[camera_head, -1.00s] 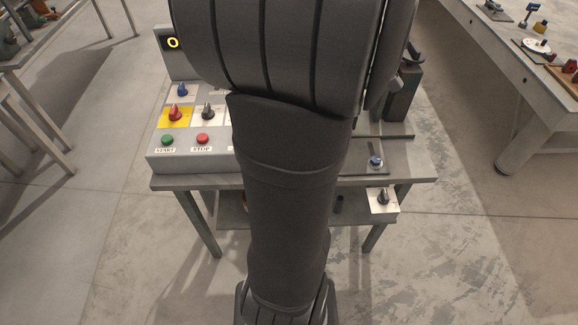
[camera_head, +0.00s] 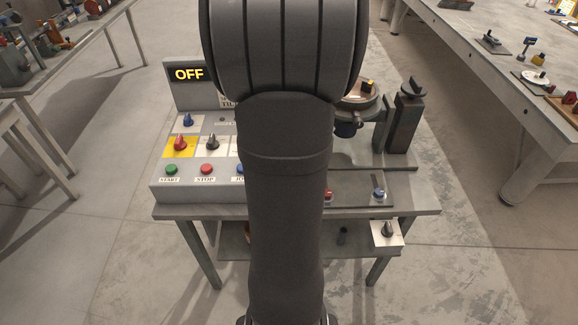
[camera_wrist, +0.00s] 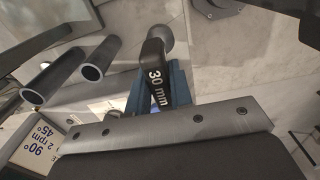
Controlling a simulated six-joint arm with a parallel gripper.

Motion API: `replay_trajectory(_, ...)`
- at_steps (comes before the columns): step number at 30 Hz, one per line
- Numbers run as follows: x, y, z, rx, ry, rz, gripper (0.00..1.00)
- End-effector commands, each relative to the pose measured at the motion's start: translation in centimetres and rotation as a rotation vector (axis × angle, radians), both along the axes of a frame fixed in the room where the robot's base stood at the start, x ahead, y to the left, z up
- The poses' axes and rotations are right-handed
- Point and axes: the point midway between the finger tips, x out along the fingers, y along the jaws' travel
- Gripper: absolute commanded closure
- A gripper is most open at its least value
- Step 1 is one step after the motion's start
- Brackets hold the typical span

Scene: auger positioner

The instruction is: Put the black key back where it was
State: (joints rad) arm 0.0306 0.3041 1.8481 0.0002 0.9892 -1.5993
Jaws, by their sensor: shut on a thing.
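The black key (camera_wrist: 154,72), marked "30 mm", is in the wrist view. My gripper (camera_wrist: 158,96) is shut on it, with a blue-grey finger on each side of its lower part. A round grey end (camera_wrist: 158,38) shows just beyond the key's upper end; I cannot tell whether it belongs to the key. In the head view my own arm covers the gripper and the key. The key's place cannot be made out.
A control panel (camera_head: 163,193) with an OFF display (camera_head: 189,74) stands left of my arm. A round turntable (camera_head: 357,99) and a dark upright post (camera_head: 404,122) stand to the right. Two grey tubes (camera_wrist: 70,72) lie close left of the key in the wrist view.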

Motion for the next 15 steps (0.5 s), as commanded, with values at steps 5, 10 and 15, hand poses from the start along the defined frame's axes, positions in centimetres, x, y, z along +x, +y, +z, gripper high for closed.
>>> replay_trajectory(5, 0.0, 0.1, -2.2, 0.0, 0.003, 0.0, 1.0)
replay_trajectory(10, 0.0, 0.0, -3.9, 0.0, 0.001, 0.0, 1.0)
replay_trajectory(15, 0.1, 0.0, -4.0, 0.0, -0.001, 0.0, 1.0)
